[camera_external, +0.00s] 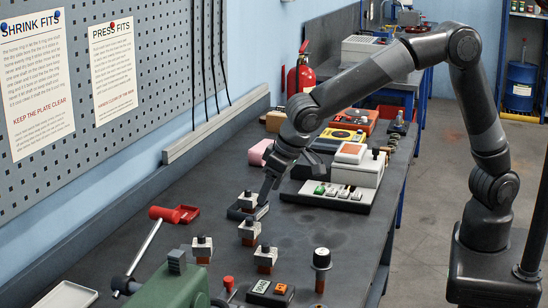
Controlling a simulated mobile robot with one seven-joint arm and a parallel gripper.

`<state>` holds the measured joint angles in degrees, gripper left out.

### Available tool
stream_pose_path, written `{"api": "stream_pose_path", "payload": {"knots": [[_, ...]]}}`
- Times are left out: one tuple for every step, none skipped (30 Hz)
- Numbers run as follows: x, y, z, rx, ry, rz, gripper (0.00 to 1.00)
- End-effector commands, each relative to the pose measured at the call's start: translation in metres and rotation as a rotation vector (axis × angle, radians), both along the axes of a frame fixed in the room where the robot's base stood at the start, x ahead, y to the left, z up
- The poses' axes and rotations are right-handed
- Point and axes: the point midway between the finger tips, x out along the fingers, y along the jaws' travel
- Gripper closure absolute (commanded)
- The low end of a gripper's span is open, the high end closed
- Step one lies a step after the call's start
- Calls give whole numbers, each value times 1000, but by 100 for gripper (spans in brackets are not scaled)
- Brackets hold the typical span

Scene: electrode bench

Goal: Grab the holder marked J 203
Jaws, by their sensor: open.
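One is at the back (247,200), one in the middle (249,231), one at the front right (265,258) and one at the front left (202,248). Their markings are too small to read, so I cannot tell which is J 203. My gripper (266,190) is open and points down just right of the back holder. Its fingers partly overlap that holder's surroundings, and I cannot tell whether they touch it.
A green machine (172,286) fills the front. A white control box (352,170) stands behind.

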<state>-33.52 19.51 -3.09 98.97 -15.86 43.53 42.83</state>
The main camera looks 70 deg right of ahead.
Motion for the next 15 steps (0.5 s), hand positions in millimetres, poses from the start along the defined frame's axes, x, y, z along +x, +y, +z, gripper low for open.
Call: {"api": "stream_pose_path", "payload": {"knots": [[3,9,-7,-3,1,2,35],[4,13,-9,-3,0,2,35],[6,17,-12,-3,-1,2,35],[6,19,-14,-3,-1,2,35],[7,20,-15,-3,-1,2,35],[8,22,-18,-3,-1,1,35],[9,22,-20,-3,-1,0,35],[10,22,-23,-3,0,0,35],[11,21,-27,-4,1,-1,35],[13,21,-30,-4,1,-1,35],[15,21,-34,-4,1,-1,35],[17,21,-40,-4,1,-1,35],[19,21,-46,-4,2,-1,35],[21,21,-50,-5,2,-1,35],[24,20,-56,-4,1,-1,35]]}}
